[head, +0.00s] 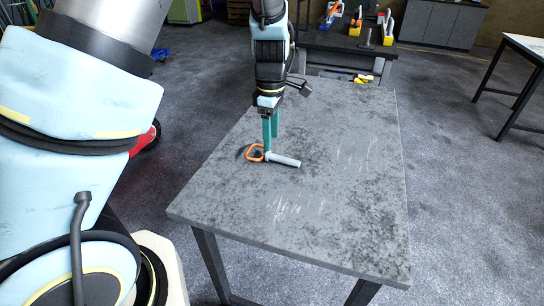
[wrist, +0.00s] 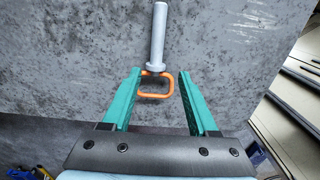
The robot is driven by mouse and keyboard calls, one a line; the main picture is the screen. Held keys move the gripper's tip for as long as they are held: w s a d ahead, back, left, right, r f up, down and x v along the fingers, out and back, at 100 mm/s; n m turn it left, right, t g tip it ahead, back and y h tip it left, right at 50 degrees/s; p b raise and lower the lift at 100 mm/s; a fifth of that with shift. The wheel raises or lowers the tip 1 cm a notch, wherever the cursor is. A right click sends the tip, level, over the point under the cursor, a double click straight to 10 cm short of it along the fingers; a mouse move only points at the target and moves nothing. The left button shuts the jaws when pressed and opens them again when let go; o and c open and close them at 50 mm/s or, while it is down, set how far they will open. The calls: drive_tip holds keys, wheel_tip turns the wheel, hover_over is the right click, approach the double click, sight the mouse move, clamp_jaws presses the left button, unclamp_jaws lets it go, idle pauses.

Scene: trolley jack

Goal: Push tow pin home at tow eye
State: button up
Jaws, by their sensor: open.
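The tow pin (head: 284,160) lies on its side on the grey table (head: 330,215). It has a grey metal shaft and an orange loop handle (head: 255,152). In the wrist view the pin's shaft (wrist: 158,35) points away from my gripper, and the orange loop (wrist: 155,85) lies between the two fingers. My gripper (head: 269,148) is over the loop end, pointing down. In the wrist view its green fingers (wrist: 156,88) are open, with a gap on each side of the loop. I cannot make out the tow eye in either view.
A darker bench (head: 345,45) behind the table holds yellow, blue and orange items. A red object (head: 146,138) on the floor at left is partly hidden by my arm. Another table (head: 525,45) stands at far right. The table's front and right are clear.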

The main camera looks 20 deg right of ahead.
sight(273, 157)
drive_tip(key=shift+w+d+f+p, duration=0.15)
drive_tip(key=shift+f+p, duration=0.25)
drive_tip(key=shift+f, duration=1.25)
drive_tip(key=shift+w+d+f+p, duration=0.1)
drive_tip(key=shift+f+p, duration=0.25)
drive_tip(key=shift+f, duration=1.3)
drive_tip(key=shift+s, duration=0.1)
drive_tip(key=shift+c, duration=0.4)
clamp_jaws()
